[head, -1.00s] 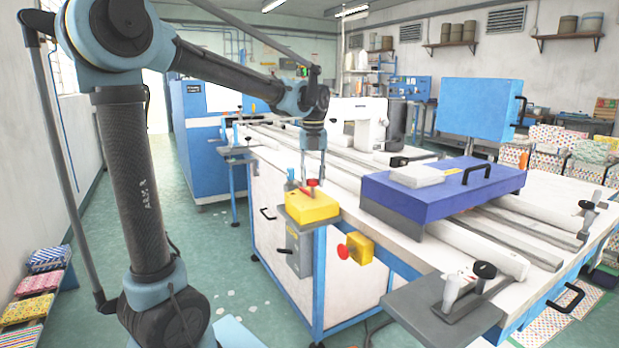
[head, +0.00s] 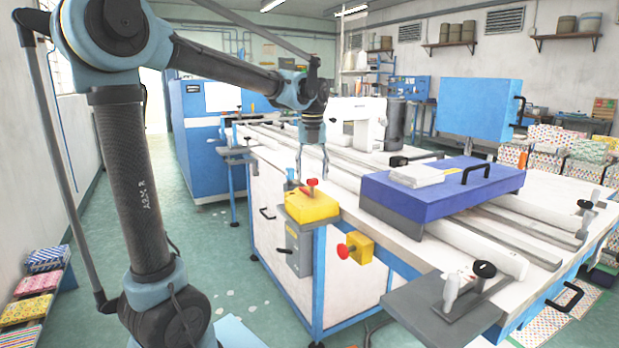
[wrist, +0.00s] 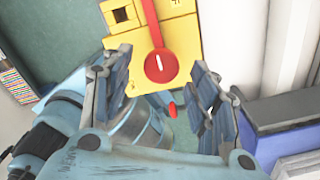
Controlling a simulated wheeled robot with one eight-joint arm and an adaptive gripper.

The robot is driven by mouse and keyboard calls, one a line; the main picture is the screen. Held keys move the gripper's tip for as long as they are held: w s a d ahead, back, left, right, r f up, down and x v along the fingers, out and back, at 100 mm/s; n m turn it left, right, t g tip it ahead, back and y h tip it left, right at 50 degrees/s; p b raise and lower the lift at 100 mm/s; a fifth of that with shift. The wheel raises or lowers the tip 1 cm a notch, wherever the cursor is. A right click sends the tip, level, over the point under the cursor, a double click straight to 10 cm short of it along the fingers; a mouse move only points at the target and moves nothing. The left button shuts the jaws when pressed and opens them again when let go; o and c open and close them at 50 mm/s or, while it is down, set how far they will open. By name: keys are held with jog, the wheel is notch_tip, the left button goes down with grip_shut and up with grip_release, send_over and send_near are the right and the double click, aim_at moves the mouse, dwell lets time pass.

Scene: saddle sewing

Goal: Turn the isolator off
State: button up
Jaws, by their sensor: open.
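The isolator looks to be the yellow box (head: 311,206) with a red handle (head: 311,183) on top, at the near left corner of the long machine table. In the wrist view the yellow box (wrist: 182,38) shows from above, with the red handle (wrist: 160,66) as a round hub and a bar running toward the picture's top. My gripper (head: 311,179) points down above the box, fingers spread and empty. In the wrist view the hub lies between the fingertips of my gripper (wrist: 165,72). I cannot tell the exact height gap; no contact is visible.
A grey box (head: 299,250) with a dark lever hangs below the yellow box. A smaller yellow box with a red button (head: 343,251) sits right of it. A blue-purple block (head: 440,190) lies on the table to the right. Floor at left is open.

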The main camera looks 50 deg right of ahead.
notch_tip(320, 180, up, 10)
dwell(0.4)
jog(key=shift+w, duration=0.1)
dwell(0.4)
jog(key=w+a+f+n, duration=0.4)
jog(key=w+a+n, duration=0.25)
jog(key=a, duration=0.25)
jog(key=w+a+f+n, duration=0.3)
jog(key=w+a+n, duration=0.2)
jog(key=a+n, duration=0.4)
jog(key=w+a+f+n, duration=0.4)
jog(key=w+a+n, duration=0.2)
jog(key=a, duration=0.4)
jog(key=s+a+f+n+t, duration=0.1)
jog(key=s+a+f+n, duration=0.3)
jog(key=a+f+n, duration=0.6)
jog(key=s+a+f+n+t, duration=0.1)
jog(key=s+a+f+n, duration=0.3)
jog(key=a+f+n, duration=0.5)
jog(key=a+n, duration=0.4)
jog(key=n, duration=0.1)
jog(key=shift+a+f, duration=0.4)
